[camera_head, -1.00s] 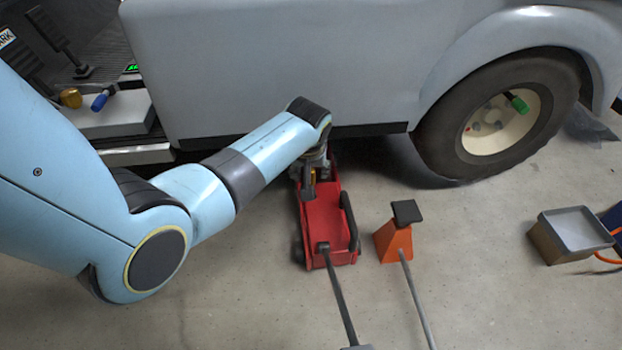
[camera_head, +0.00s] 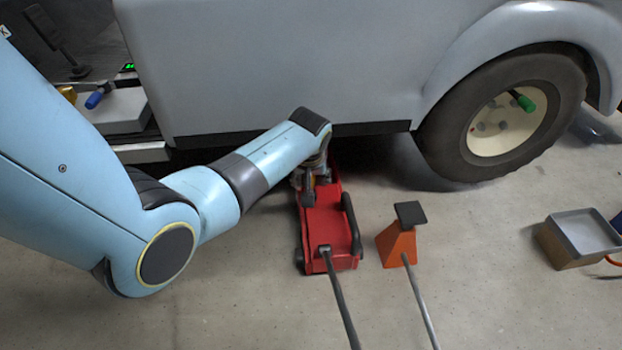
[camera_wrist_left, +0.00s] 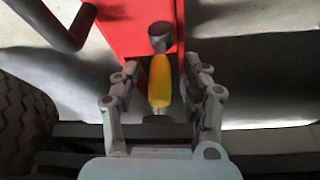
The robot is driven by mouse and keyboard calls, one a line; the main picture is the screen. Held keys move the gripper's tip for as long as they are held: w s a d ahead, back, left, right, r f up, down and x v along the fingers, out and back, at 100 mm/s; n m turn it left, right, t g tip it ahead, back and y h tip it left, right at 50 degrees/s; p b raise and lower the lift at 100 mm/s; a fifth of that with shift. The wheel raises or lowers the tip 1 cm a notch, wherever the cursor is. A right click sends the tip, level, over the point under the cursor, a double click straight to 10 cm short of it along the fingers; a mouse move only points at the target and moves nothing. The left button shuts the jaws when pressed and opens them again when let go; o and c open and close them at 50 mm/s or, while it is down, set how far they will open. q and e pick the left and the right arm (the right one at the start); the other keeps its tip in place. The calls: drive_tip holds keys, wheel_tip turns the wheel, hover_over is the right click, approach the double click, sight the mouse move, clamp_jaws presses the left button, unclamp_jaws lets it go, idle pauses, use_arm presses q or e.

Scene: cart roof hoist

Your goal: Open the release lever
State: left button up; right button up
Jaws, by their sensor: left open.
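The red floor jack (camera_head: 325,225) stands on the floor beside the pale blue cart, its far end hidden under my left arm. In the left wrist view, a lever with a yellow grip (camera_wrist_left: 160,82) and a round grey end stands out against the red jack body (camera_wrist_left: 135,28); it appears to be the release lever. My left gripper (camera_wrist_left: 162,76) is open, with one finger on each side of the yellow grip and visible gaps to both. In the head view this gripper (camera_head: 309,190) is over the jack's far end, and the lever is hidden. My right gripper is not in view.
The cart's side (camera_head: 290,70) and wheel (camera_head: 500,115) rise just behind the jack. An orange stand (camera_head: 398,245) with a black top and a grey rod is right of the jack. A grey tray-topped box (camera_head: 580,235) is farther right. Floor in front is partly clear.

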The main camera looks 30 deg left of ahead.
use_arm(q)
clamp_jaws()
idle(0.4)
